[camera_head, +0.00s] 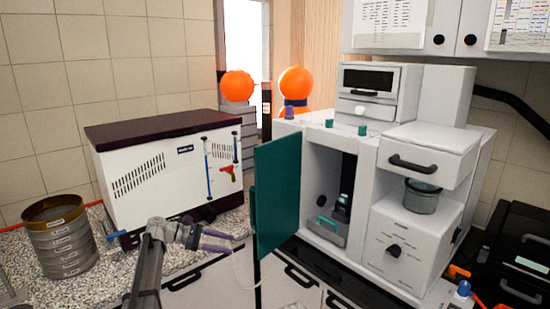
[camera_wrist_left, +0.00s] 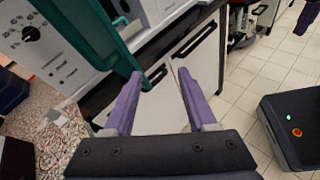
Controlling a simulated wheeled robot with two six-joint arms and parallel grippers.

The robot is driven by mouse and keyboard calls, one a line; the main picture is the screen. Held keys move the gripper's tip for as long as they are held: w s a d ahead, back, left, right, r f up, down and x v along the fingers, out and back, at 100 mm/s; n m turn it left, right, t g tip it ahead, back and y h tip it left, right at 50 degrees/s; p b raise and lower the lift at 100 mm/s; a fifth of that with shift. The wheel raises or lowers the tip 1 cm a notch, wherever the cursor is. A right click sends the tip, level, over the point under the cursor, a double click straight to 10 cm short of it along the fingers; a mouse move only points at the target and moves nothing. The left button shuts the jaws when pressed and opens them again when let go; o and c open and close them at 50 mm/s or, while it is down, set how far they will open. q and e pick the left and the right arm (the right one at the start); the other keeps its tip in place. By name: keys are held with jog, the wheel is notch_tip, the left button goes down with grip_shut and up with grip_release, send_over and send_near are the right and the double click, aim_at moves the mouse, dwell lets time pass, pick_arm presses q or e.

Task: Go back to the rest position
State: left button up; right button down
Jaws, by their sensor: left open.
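My left gripper (camera_head: 224,241) is in front of the counter, left of the open teal door (camera_head: 276,190) of the white machine (camera_head: 437,220). Its purple fingers are spread with nothing between them, as the left wrist view also shows (camera_wrist_left: 159,74). In that view the teal door (camera_wrist_left: 88,38) is beyond the left finger; I cannot tell the exact gap. My right gripper is not in view.
A sieve stack (camera_head: 61,240) and a white box with a dark lid (camera_head: 165,170) stand on the speckled counter. The machine's compartment is open, with a dark device (camera_head: 343,205) inside. Black cases (camera_head: 520,250) are at right.

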pick_arm(q)
jog(key=s+d+f+m+g+y, duration=0.25)
jog(key=s+d+f+m, duration=0.2)
jog(key=s+d, duration=0.35)
jog(key=s+d+f+m+g+y, duration=0.1)
jog(key=s+d+f+m+y, duration=0.4)
jog(key=s, duration=0.5)
jog(key=s+a+f+m+y, duration=0.1)
jog(key=s+m+y, duration=0.3)
jog(key=s, duration=0.4)
jog(key=s+a+f+m+t+y, duration=0.1)
jog(key=s+f+m+y, duration=0.3)
jog(key=s+m, duration=0.2)
jog(key=s, duration=0.2)
jog(key=shift+s+a+m, duration=0.15)
jog(key=shift+s+m, duration=0.2)
jog(key=shift+t, duration=0.25)
jog(key=shift+c, duration=0.4)
